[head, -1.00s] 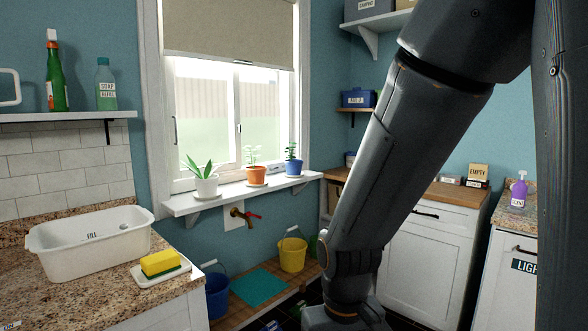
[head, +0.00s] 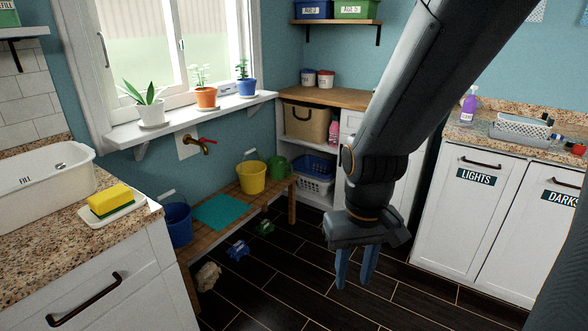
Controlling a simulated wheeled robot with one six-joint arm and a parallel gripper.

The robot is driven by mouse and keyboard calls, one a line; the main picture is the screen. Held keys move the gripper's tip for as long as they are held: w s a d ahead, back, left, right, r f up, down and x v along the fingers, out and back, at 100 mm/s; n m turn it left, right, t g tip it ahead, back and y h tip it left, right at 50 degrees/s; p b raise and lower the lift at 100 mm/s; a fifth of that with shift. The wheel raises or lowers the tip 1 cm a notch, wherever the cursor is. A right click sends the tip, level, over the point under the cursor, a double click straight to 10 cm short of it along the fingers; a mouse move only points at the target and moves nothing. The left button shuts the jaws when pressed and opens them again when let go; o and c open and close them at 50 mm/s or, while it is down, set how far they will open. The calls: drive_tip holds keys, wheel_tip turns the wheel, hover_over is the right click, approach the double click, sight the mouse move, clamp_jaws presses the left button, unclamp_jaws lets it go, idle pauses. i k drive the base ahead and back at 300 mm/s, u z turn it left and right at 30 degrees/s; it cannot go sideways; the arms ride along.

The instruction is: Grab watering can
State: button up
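A small green vessel (head: 279,167), which looks like the watering can, stands at the far end of the low wooden bench, right beside the yellow bucket (head: 251,178). Its near side is partly behind the yellow bucket, and its spout and handle are too small to make out clearly. My gripper (head: 354,280) points down over the dark floor, right of the green vessel and nearer to me. Its two blue fingers are apart with nothing between them.
The low bench (head: 238,210) also holds a blue bucket (head: 178,224) and a teal mat (head: 220,211). A brass tap (head: 197,146) juts out above it. Small items, one blue (head: 238,249), lie on the floor by the bench. The dark floor (head: 300,285) is otherwise mostly open.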

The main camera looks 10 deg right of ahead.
sight(277, 167)
drive_tip(key=u, duration=0.25)
drive_tip(key=i, duration=1.8)
drive_tip(key=z, duration=0.5)
drive_tip(key=i, duration=1.7)
drive_tip(key=z, duration=0.55)
